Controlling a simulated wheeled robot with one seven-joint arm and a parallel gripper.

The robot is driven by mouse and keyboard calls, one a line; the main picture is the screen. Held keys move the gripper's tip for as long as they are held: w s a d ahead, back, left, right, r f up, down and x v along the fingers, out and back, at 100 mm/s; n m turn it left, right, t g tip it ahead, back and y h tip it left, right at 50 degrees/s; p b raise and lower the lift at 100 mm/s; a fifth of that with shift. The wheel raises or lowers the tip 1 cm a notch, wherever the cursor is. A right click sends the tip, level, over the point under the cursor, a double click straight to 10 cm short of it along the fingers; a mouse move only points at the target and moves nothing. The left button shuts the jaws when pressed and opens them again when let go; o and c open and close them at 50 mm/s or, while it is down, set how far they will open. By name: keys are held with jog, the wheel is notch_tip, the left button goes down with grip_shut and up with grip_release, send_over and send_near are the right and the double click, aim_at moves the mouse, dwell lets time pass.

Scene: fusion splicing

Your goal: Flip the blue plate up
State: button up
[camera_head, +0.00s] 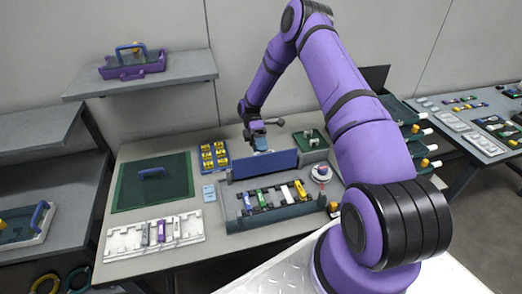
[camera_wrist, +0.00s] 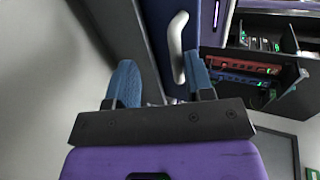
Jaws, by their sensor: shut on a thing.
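The blue plate (camera_head: 281,161) stands roughly upright along the back of the grey splicing station on the table. The handle is close to the right finger. The jaws are shut on the blue plate, seemingly at its handle; the exact contact is partly hidden.
In front of the plate, a dark rack (camera_head: 270,198) holds several coloured pieces. A green mat (camera_head: 125,192) lies at left, a white tray (camera_head: 125,240) at front left, and a blue tray of yellow parts (camera_head: 213,157) beside the station. A red-topped round item (camera_head: 321,171) stands at right.

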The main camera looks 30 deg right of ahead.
jog(key=v, duration=1)
jog(key=shift+w+r, duration=0.15)
jog(key=shift+w, duration=0.1)
jog(key=s+a+r+m+t+h, duration=0.1)
jog(key=s+a+r+m+t, duration=0.15)
jog(key=r, duration=0.75)
jog(key=s+a+r+m+t+h, duration=0.1)
jog(key=s+a+r+m+t, duration=0.2)
jog(key=r, duration=0.7)
jog(key=s+a+r+m+t+h, duration=0.1)
jog(key=s+r+t, duration=0.3)
jog(key=r, duration=0.6)
jog(key=s+a+r+m+t+h, duration=0.1)
jog(key=s+r+m+t, duration=0.1)
jog(key=s+r, duration=0.35)
jog(key=s+a+r+m+t, duration=0.1)
jog(key=s+r+m, duration=0.15)
jog(key=s, duration=0.55)
jog(key=s+m+t, duration=0.4)
jog(key=s+t, duration=0.2)
jog(key=s, duration=0.8)
jog(key=shift+s+r+y, duration=0.15)
jog(key=shift+s+y, duration=0.05)
jog(key=shift+y, duration=0.1)
